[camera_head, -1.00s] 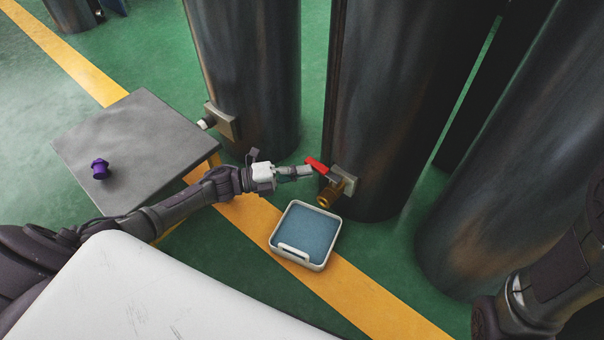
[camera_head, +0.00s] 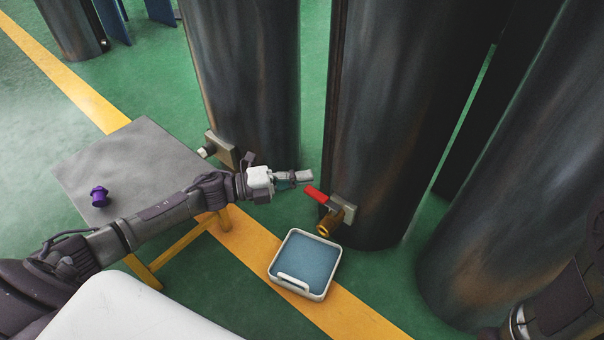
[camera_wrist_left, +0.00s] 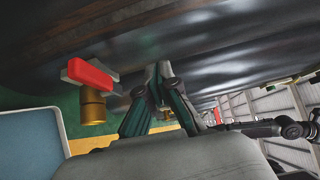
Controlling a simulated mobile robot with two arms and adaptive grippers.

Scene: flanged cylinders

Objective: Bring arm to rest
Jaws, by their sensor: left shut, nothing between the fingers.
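My left gripper (camera_head: 308,176) is shut and empty. It reaches in from the left over the floor and points right, toward the dark cylinder (camera_head: 395,110) with the valve. A red valve handle (camera_head: 316,194) lies just below and right of its fingertips, with a small gap in the picture. The brass outlet (camera_head: 330,222) sits under the handle. In the left wrist view the closed fingers (camera_wrist_left: 160,72) are in the middle, and the red handle (camera_wrist_left: 90,74) with its brass outlet (camera_wrist_left: 93,105) is to their left. My right gripper is out of view; only part of the right arm shows.
A grey table (camera_head: 135,160) with a purple flanged piece (camera_head: 99,196) stands left, beneath my left arm. A white-rimmed tray with a blue inside (camera_head: 322,291) lies on the floor below the valve. Another cylinder (camera_head: 250,80) with a fitting (camera_head: 220,150) stands behind the gripper.

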